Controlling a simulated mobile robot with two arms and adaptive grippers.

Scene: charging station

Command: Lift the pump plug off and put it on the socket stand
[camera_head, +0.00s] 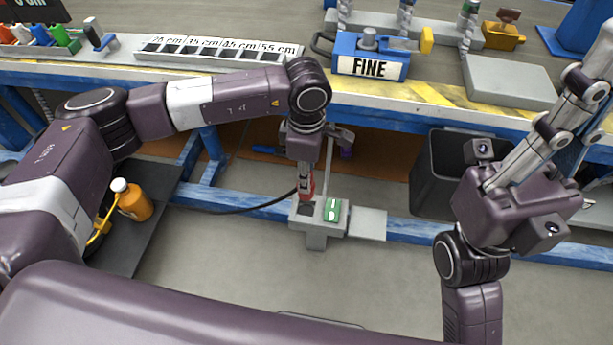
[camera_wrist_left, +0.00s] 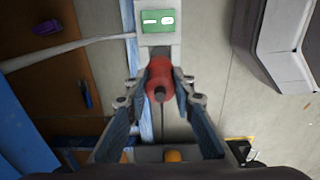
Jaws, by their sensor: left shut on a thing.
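The red plug (camera_head: 307,187) is held by my left gripper (camera_head: 306,178), pointing down at the left part of a grey stand (camera_head: 317,229) with a green label (camera_head: 331,210). In the left wrist view the red plug (camera_wrist_left: 160,72) sits between the two fingers of my left gripper (camera_wrist_left: 160,90), below the green label (camera_wrist_left: 158,20). I cannot tell whether the plug is seated in the stand or just above it. My right gripper (camera_head: 585,95) is raised at the far right, away from the plug; its finger opening is unclear.
A workbench (camera_head: 440,100) with a blue box marked FINE (camera_head: 368,67) runs behind the stand. A dark bin (camera_head: 432,178) stands right of the stand. A black cable (camera_head: 245,209) trails left. An orange bottle (camera_head: 133,203) stands at left on a dark mat.

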